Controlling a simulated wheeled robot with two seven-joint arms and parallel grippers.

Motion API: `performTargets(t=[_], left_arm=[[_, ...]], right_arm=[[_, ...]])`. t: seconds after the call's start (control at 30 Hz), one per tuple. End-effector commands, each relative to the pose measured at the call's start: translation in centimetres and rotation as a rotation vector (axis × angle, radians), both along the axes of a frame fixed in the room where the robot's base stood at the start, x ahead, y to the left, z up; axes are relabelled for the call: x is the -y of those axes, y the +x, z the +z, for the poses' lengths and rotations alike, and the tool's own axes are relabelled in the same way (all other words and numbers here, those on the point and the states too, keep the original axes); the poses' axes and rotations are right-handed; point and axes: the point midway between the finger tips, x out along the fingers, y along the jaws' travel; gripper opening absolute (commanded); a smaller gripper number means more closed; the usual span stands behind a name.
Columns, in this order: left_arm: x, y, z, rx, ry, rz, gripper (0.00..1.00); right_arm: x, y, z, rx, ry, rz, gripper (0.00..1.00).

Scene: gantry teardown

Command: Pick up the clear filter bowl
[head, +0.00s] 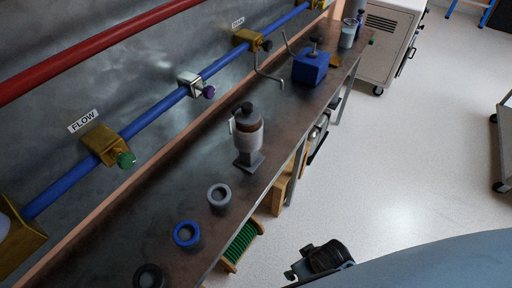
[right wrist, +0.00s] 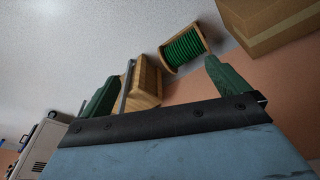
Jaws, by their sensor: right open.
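A clear, glass-like vessel (head: 348,33) stands upright at the far end of the bench; it looks like the clear filter bowl, but it is small here. Nearer, an assembly with a pale, cloudy lower body (head: 249,138), brownish upper part and black knob stands on a grey foot; I cannot tell whether this is a filter bowl. My right gripper (head: 318,260) is off the bench's front side, low in the head view and well apart from both. In the right wrist view its two green fingers (right wrist: 165,86) are spread with nothing between them. My left gripper is out of view.
Grey (head: 219,195), blue (head: 187,234) and black (head: 150,276) ring-topped pieces stand along the near bench. A blue block (head: 311,66) stands farther back. Pipes and valves line the wall. A green spool (head: 243,245) and wooden box (right wrist: 146,82) are below.

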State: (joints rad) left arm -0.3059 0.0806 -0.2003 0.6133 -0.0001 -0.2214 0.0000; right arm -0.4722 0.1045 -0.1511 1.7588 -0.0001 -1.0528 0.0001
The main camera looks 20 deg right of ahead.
Motion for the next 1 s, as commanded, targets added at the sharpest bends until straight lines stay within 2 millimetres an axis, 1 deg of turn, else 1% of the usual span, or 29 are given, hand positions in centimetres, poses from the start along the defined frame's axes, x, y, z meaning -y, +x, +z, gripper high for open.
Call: performTargets(t=[0.03,0.1,0.2,0.37,0.47,0.5,0.6,0.8,1.0], left_arm=[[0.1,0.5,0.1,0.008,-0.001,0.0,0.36],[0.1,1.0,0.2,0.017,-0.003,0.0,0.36],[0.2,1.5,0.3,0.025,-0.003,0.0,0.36],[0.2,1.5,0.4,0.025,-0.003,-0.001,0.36],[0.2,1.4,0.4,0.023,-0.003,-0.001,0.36],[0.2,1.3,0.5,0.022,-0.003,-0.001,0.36],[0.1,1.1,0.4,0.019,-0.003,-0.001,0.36],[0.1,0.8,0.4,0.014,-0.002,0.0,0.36],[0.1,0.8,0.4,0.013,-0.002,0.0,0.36]], right_arm=[[-0.1,0.5,2.2,0.015,0.002,-0.002,1.0],[-0.1,1.0,4.6,0.026,0.002,-0.004,1.0],[0.0,1.5,7.6,0.046,0.001,-0.009,1.0],[0.2,2.4,12.1,0.101,-0.003,-0.023,1.0],[0.7,3.6,15.1,0.179,-0.01,-0.046,1.0],[1.0,4.9,16.6,0.253,-0.013,-0.066,1.0],[1.4,7.3,17.8,0.377,-0.015,-0.097,1.0],[1.9,11.4,19.1,0.595,0.002,-0.124,1.0],[1.6,15.8,20.3,0.85,0.058,-0.103,1.0]])
